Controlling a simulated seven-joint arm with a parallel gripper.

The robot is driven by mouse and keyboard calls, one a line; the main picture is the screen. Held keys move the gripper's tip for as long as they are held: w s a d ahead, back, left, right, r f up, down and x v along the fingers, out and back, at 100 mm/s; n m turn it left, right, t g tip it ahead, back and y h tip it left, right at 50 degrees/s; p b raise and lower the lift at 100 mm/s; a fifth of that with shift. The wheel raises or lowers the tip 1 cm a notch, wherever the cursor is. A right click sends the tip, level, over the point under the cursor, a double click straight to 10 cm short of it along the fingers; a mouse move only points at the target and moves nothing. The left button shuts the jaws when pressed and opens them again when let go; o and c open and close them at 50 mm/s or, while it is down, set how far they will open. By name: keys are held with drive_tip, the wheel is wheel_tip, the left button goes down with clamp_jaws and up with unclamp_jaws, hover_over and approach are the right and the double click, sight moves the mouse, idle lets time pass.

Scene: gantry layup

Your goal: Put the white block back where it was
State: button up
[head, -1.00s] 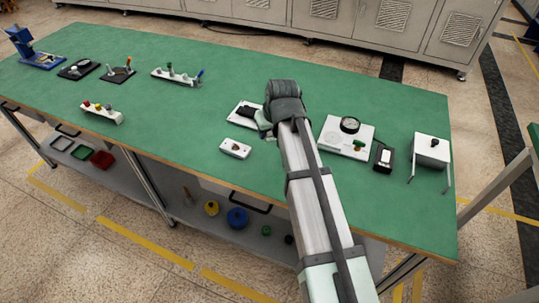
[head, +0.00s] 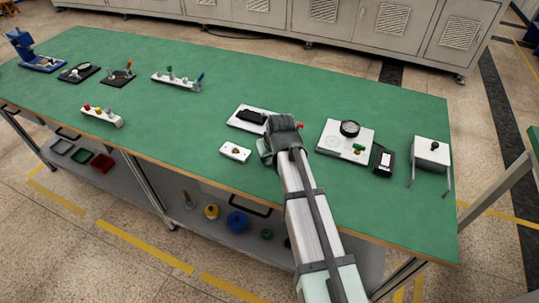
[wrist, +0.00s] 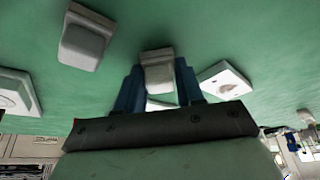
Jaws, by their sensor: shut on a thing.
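My gripper (head: 270,150) is over the green bench, between a small white plate and a white board with a gauge. In the wrist view its blue fingers (wrist: 158,78) are shut on a white block (wrist: 157,58), one finger on each side. In the head view my gripper and arm hide this block. Another pale grey-white block-like piece (wrist: 86,42) shows apart from the fingers in the wrist view. A white piece shows between the fingers below the held block; I cannot tell what it is. The gap between held block and bench is unclear.
The small white plate (head: 235,152) lies just left of my gripper. A white plate with a black part (head: 233,122) is behind it. The gauge board (head: 329,135), a black box (head: 383,161) and a white box (head: 432,150) stand right.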

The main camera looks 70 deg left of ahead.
drive_tip(key=shift+f, duration=0.15)
drive_tip(key=o, duration=1.1)
drive_tip(key=v, duration=1.2)
drive_tip(key=shift+d, duration=0.1)
